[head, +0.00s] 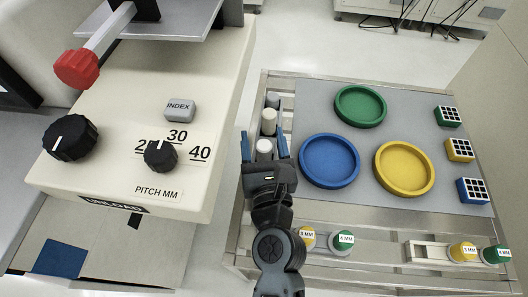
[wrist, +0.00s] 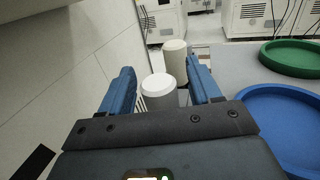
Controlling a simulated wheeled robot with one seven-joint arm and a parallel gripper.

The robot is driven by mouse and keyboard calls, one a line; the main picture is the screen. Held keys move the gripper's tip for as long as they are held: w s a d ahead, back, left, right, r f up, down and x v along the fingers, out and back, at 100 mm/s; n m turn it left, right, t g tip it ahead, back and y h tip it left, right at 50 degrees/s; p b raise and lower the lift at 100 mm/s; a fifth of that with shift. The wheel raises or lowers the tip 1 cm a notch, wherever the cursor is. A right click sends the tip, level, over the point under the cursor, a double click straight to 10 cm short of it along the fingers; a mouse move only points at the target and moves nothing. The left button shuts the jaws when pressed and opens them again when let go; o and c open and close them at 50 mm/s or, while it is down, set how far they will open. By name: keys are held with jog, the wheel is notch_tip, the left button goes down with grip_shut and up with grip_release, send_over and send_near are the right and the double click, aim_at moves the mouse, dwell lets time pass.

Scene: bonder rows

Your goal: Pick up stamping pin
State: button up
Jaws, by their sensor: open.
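My gripper (head: 264,138) is open at the left edge of the cart, with its two blue fingers on either side of a white-topped upright cylinder (head: 264,147). In the wrist view this cylinder (wrist: 158,90) stands between the fingers (wrist: 160,72), with gaps visible on both sides. A beige cylinder (head: 268,122) stands just beyond it, and also shows in the wrist view (wrist: 175,60). A grey one (head: 272,100) is farther back in the row. None carries a readable label, so I cannot tell by marking which is the stamping pin. The cylinders' lower parts are hidden.
Green (head: 360,105), blue (head: 330,161) and yellow (head: 404,168) round dishes sit on the grey mat right of the gripper. A cream machine (head: 210,100) stands close on the left.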

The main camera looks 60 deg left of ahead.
jog(key=shift+w+a, duration=0.1)
jog(key=shift+a, duration=0.05)
jog(key=shift+c, duration=0.4)
jog(key=c, duration=1)
jog(key=shift+r, duration=0.1)
jog(key=d+r+p, duration=0.2)
jog(key=d+r, duration=0.1)
jog(key=s+d+r+p, duration=0.1)
jog(key=d+r+p, duration=0.1)
jog(key=d+r, duration=0.2)
jog(key=s+d+r+p, duration=0.1)
jog(key=d+r+p, duration=0.1)
jog(key=d+r, duration=0.1)
jog(key=shift+d+r+p, duration=0.3)
jog(key=shift+d+r, duration=0.1)
jog(key=shift+d, duration=0.35)
